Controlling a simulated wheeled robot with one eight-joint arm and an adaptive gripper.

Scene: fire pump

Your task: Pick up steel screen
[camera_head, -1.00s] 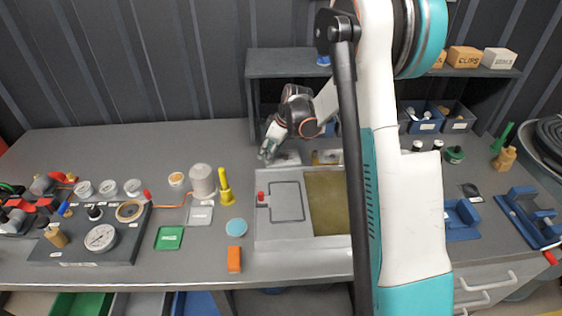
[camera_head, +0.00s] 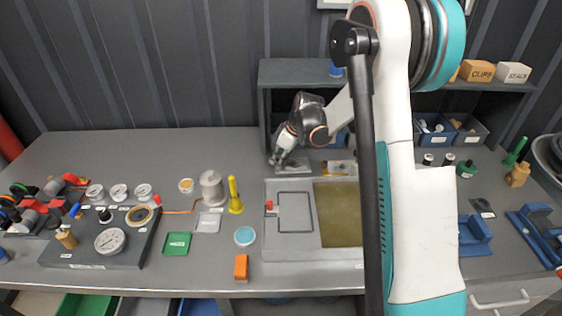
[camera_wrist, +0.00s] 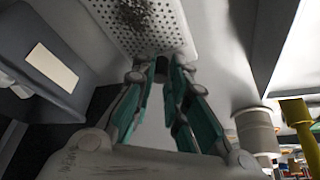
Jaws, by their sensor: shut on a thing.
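The steel screen (camera_wrist: 165,35) is a pale perforated plate with a patch of dark debris on it, at the top of the wrist view. In the head view a grey flat piece (camera_head: 296,166), apparently the screen, lies low behind the grey tray. My gripper (camera_head: 277,161) is at its left end, pointing down. In the wrist view the teal-lined fingers (camera_wrist: 163,66) come together at the screen's near edge and are shut on it. The exact grip line is hidden, and I cannot tell whether the screen is clear of the bench.
A grey tray (camera_head: 272,235) with a brownish panel stands in front of my gripper. A dark shelf (camera_head: 290,72) with boxes stands behind. My arm hides part of the bench to the right.

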